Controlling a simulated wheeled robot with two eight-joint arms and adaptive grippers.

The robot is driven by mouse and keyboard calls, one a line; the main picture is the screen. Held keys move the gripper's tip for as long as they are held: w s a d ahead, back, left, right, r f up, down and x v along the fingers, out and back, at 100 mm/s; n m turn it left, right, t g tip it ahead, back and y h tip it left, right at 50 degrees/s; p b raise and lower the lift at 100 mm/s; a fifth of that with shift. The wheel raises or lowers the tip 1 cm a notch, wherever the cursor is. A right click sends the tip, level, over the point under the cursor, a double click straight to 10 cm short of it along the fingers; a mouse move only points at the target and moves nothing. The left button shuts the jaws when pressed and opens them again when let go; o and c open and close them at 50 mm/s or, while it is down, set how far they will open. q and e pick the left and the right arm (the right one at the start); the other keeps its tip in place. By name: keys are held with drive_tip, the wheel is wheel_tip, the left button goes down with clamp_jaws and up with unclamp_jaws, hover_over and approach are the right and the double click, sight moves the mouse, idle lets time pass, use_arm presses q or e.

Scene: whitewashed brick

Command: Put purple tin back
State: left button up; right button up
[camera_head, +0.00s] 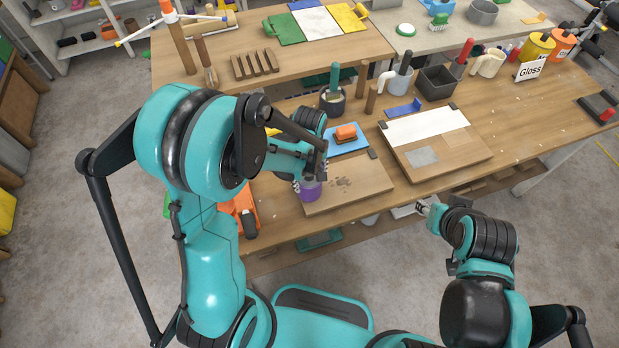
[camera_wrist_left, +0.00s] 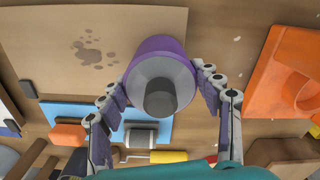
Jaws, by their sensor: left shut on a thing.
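The purple tin (camera_head: 309,189) is at the left end of a stained wooden board (camera_head: 350,190) on the workbench. In the left wrist view the purple tin (camera_wrist_left: 164,50) shows a grey top with a dark round knob. My left gripper (camera_head: 310,176) is shut on the tin, and its fingers (camera_wrist_left: 160,84) press on both sides. I cannot tell whether the tin touches the board. My right gripper (camera_head: 424,208) is low by the bench's front edge, apart from the tin; its finger opening is too small to tell.
A blue tray (camera_head: 362,142) with an orange sponge (camera_head: 346,133) lies behind the board. An orange tray (camera_head: 238,203) is left of the tin. A dark pot with a green-handled brush (camera_head: 333,100) stands further back. A panel with white paint (camera_head: 428,127) lies to the right.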

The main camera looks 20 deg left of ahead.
use_arm(q)
drive_tip(key=o, duration=1.6)
drive_tip(key=shift+f, duration=0.15)
drive_tip(key=shift+o, duration=0.2)
drive_tip(key=shift+r, duration=0.45)
wheel_tip(320, 180, up, 11)
drive_tip(key=p, duration=0.3)
drive_tip(key=shift+r+p, duration=0.2)
drive_tip(key=shift+p, duration=0.2)
drive_tip(key=s+a+r+m+t, duration=0.4)
drive_tip(key=s+r+m+t, duration=0.3)
drive_tip(key=s+r+m, duration=0.2)
drive_tip(key=shift+s+a+m, duration=0.4)
drive_tip(key=shift+s, duration=0.2)
drive_tip(key=shift+f, duration=0.1)
